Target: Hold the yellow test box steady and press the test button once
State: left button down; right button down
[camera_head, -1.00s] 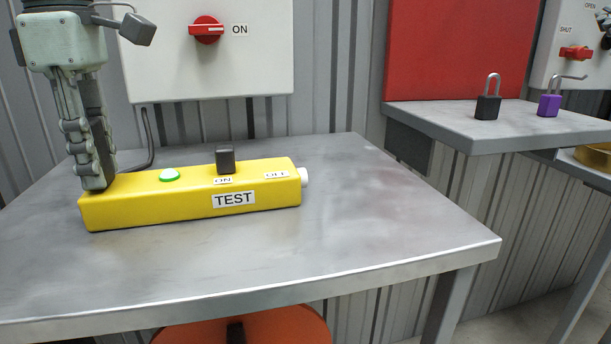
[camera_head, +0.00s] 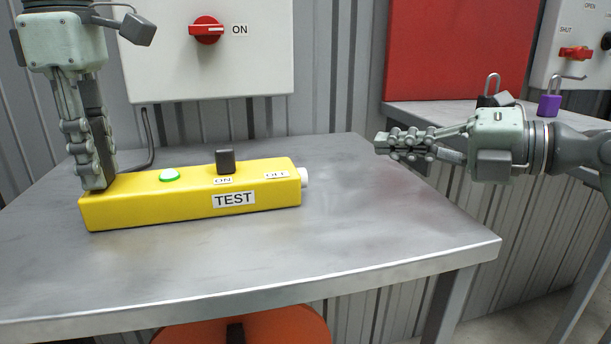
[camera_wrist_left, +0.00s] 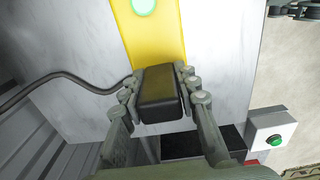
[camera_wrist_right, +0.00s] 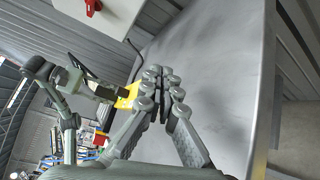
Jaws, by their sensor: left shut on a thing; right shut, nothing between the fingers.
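The yellow test box (camera_head: 190,204) lies on the metal table, marked TEST, with a green round piece (camera_head: 170,175) and a dark switch (camera_head: 225,161) on top. A white round knob (camera_head: 304,177) sticks out of its right end. My left gripper (camera_head: 97,186) points down at the box's left end, shut on a dark block (camera_wrist_left: 160,93) there, seen in the left wrist view. My right gripper (camera_head: 380,143) is shut and empty, right of the knob and apart from it, fingers pointing left. The right wrist view shows part of the yellow box (camera_wrist_right: 128,95) beyond the fingertips.
The table (camera_head: 350,245) is clear right and front of the box. A wall panel with a red rotary switch (camera_head: 206,30) stands behind; a dark cable (camera_head: 149,140) runs down behind the box. A purple padlock (camera_head: 549,105) sits on a shelf at right.

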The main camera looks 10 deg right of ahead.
aim_at(329, 192)
pick_arm(q)
jog(key=shift+f, duration=0.2)
pick_arm(e)
jog(key=f+n, duration=0.2)
jog(key=f, duration=0.2)
jog(key=shift+w+d+n+g, duration=0.2)
jog(key=shift+w+n+g, duration=0.15)
jog(key=shift+n+g, duration=0.05)
jog(key=a, duration=0.6)
jog(key=shift+s+a, duration=0.1)
jog(key=shift+a, duration=1.3)
jog(key=shift+a, duration=0.15)
jog(key=shift+a, duration=0.25)
